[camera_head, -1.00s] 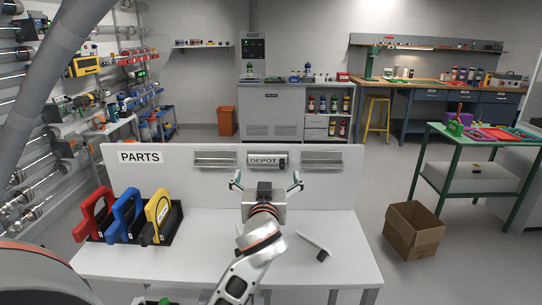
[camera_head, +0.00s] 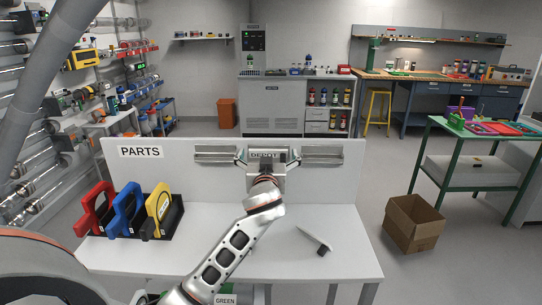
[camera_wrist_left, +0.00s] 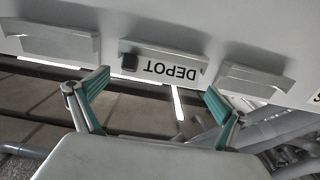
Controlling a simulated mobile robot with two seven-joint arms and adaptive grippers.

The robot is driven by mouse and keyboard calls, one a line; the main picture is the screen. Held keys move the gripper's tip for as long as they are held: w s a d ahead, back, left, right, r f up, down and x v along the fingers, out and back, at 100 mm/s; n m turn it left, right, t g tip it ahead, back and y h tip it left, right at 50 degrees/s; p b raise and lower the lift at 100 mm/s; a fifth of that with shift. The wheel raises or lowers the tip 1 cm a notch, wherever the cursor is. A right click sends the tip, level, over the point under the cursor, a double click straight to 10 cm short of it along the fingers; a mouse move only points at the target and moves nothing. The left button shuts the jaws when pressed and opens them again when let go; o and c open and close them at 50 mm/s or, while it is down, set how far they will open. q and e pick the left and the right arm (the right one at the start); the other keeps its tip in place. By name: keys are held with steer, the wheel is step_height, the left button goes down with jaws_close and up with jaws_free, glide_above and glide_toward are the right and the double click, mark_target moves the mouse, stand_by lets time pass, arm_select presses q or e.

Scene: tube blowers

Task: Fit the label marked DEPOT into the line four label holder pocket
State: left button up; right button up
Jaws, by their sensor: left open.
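The white label marked DEPOT (camera_head: 262,154) is in the middle of three metal holders on the upright panel. In the left wrist view the DEPOT label (camera_wrist_left: 172,70) appears upside down, with a dark block at its left end. How deep it sits in its holder I cannot tell. My left gripper (camera_head: 268,157) is open in front of this holder, one finger toward each end. In the wrist view its green fingertips (camera_wrist_left: 158,82) are spread and hold nothing. No marking names line four. My right gripper is not in view.
Flanking holders sit left (camera_head: 215,153) and right (camera_head: 322,154) on the panel. A pale strip with a dark block (camera_head: 315,240) lies on the white table (camera_head: 345,265). Red, blue and yellow-handled things (camera_head: 159,208) stand in a black rack at left. The table's middle front is mostly clear.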

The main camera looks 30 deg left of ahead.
arm_select(q)
steer(key=c, duration=1.2)
steer(key=shift+r, duration=0.1)
